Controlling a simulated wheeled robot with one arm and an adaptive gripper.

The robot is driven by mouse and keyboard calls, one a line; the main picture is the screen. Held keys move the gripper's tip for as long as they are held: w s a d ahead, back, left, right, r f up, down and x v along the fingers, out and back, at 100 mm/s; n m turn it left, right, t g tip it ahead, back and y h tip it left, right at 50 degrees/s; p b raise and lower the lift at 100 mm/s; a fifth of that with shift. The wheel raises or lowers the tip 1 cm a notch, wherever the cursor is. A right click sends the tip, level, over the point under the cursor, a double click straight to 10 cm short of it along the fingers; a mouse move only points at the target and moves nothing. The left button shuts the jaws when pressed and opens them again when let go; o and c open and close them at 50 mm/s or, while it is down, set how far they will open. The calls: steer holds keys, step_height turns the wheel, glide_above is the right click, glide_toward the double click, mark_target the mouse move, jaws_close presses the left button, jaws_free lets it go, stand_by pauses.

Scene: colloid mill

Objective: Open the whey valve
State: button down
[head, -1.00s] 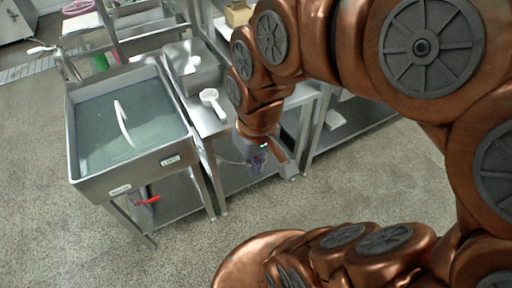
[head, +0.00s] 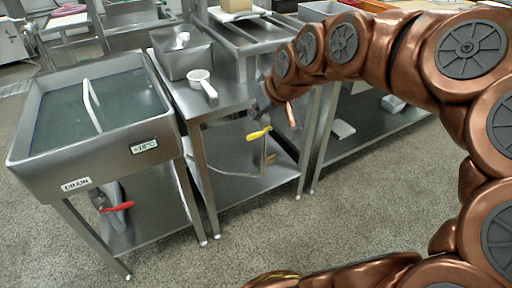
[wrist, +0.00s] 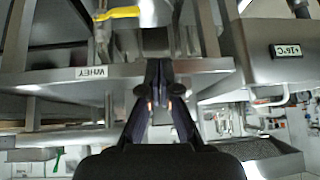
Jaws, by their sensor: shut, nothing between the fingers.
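The whey valve shows as a yellow lever handle (head: 258,134) on piping beneath the small steel table. In the wrist view, which is upside down, the yellow handle (wrist: 117,13) lies near the top left, by a WHEY label (wrist: 92,73) on the table's front edge. My gripper (wrist: 158,75) is shut and empty in the wrist view, its fingertips apart from the handle and to its right in the picture. In the head view my gripper (head: 262,106) is partly hidden by my arm and sits just above the handle.
A steel sink (head: 100,155) with a DRAIN label (head: 76,185) stands left, with a red lever (head: 117,207) beneath. A lower shelf (head: 232,186) is below. Floor in front is clear.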

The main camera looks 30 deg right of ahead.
steer(key=w+d+f+t+h+b, duration=0.1)
steer(key=w+d+f+b, duration=0.1)
steer(key=d+f+b, duration=0.1)
steer(key=shift+d+m+t+b, duration=0.35)
steer(key=shift+d+b, duration=0.25)
steer(key=shift+d, duration=0.75)
steer(key=shift+w+f, duration=0.1)
steer(key=shift+f, duration=0.05)
